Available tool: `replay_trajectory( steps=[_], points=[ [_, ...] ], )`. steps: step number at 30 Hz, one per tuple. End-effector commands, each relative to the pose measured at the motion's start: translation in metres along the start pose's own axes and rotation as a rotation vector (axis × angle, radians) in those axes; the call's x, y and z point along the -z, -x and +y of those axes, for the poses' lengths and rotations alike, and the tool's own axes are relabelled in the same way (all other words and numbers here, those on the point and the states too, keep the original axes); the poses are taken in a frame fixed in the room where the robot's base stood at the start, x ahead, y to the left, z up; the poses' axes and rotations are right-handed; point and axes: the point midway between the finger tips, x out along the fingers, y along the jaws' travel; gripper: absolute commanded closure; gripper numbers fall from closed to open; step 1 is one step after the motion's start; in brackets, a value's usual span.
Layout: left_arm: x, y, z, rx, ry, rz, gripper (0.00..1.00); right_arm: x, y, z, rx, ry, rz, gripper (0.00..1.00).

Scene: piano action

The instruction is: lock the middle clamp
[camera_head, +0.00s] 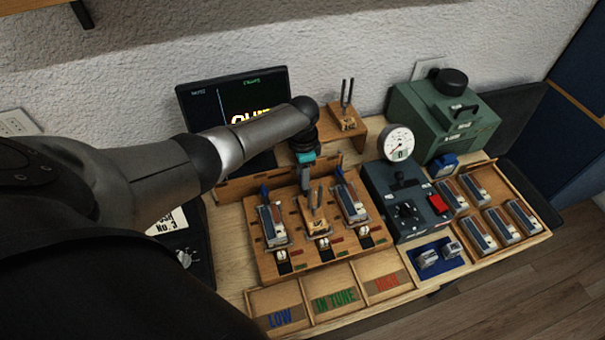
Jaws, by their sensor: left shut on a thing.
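The wooden fixture board (300,262) stands on the table with three stations side by side. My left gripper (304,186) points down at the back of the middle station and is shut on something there. The middle clamp is largely hidden by the gripper, so its lever position cannot be told. In front of the gripper, a tuning fork on a wooden block (317,223) sits in the middle station. The left clamp (265,194) and the right clamp (340,172) show blue levers behind grey-topped blocks (271,226) and (351,203). My right gripper is not in view.
A dark box with a dial gauge (398,142) stands right of the board. A wooden tray (541,232) with several grey-topped blocks is farther right. Bins labelled LOW, IN TUNE and HIGH (334,301) lie in front. A monitor (195,108) and another tuning fork (347,119) stand behind.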

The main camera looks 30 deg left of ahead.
Motion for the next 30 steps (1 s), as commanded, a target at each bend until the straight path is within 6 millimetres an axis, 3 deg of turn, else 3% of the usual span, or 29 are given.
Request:
replay_trajectory(
  steps=[8, 9, 16, 25, 30],
  points=[
    [0.001, 0.001, 0.0, 0.001, -0.004, 0.002, 1.0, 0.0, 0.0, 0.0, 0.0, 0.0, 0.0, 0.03],
    [0.001, 0.001, 0.0, 0.001, -0.004, 0.001, 0.53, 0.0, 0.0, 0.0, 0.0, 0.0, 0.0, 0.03],
    [0.001, 0.0, 0.0, 0.001, -0.003, 0.001, 0.28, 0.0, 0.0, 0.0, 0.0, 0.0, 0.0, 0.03],
    [0.0, 0.002, 0.0, 0.001, -0.002, 0.0, 0.28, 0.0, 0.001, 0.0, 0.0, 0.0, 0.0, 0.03],
    [0.0, 0.018, -0.001, 0.002, -0.003, 0.002, 0.28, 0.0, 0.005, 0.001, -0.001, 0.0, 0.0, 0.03]
  ],
)
